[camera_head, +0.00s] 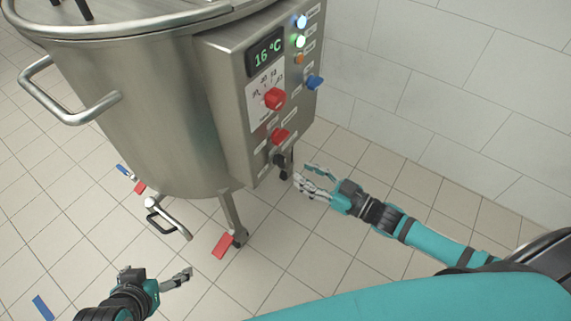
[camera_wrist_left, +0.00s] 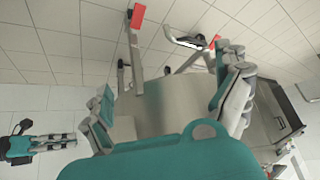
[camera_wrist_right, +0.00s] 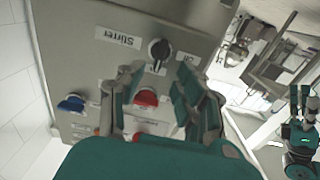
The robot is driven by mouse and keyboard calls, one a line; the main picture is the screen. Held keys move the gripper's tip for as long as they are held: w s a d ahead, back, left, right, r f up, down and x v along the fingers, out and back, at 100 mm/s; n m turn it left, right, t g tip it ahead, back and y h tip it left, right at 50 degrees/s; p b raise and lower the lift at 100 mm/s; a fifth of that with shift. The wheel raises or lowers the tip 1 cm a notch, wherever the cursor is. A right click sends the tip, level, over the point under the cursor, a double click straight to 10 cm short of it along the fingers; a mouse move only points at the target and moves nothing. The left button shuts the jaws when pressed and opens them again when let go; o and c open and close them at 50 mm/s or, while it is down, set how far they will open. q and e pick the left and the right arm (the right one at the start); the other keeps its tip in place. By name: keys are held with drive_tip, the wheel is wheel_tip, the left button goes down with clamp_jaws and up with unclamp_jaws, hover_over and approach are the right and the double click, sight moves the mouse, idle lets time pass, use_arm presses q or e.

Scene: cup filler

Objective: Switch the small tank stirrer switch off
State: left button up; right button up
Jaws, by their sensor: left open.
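A steel tank (camera_head: 160,110) has a control box (camera_head: 225,80) on its side. A black rotary switch (camera_wrist_right: 158,49) sits near an upside-down "Stirrer" label (camera_wrist_right: 118,37) in the right wrist view; it is low on the box in the head view (camera_head: 279,159). Its setting is not clear. My right gripper (camera_head: 310,178) is beside the box's lower edge. Its two fingers (camera_wrist_right: 158,72) are apart, and the black switch shows beyond the gap, with no contact visible. My left gripper (camera_head: 160,276) is open and empty, low at the left; its spread fingers also show in its wrist view (camera_wrist_left: 165,75).
The box carries a "16 °C" display (camera_head: 265,52), red knobs (camera_head: 275,98) (camera_wrist_right: 146,97), a blue knob (camera_head: 315,82) and lit lamps (camera_head: 301,22). A tank handle (camera_head: 70,105) and an outlet valve (camera_head: 165,215) stick out at left. A tiled wall (camera_head: 440,85) stands behind. Floor is open around the legs.

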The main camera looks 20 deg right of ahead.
sight(285, 163)
drive_tip(key=b+x, duration=0.1)
drive_tip(key=x, duration=0.5)
drive_tip(key=shift+w+a, duration=0.25)
drive_tip(key=shift+w, duration=0.1)
use_arm(q)
drive_tip(key=w+d+r+t+h, duration=0.1)
drive_tip(key=w+d+r+t, duration=0.1)
drive_tip(key=w, duration=0.3)
drive_tip(key=shift+w+r+t, duration=0.15)
drive_tip(key=shift+r+t, duration=0.55)
drive_tip(key=shift+r, duration=0.05)
drive_tip(key=shift+a, duration=0.1)
use_arm(e)
clamp_jaws()
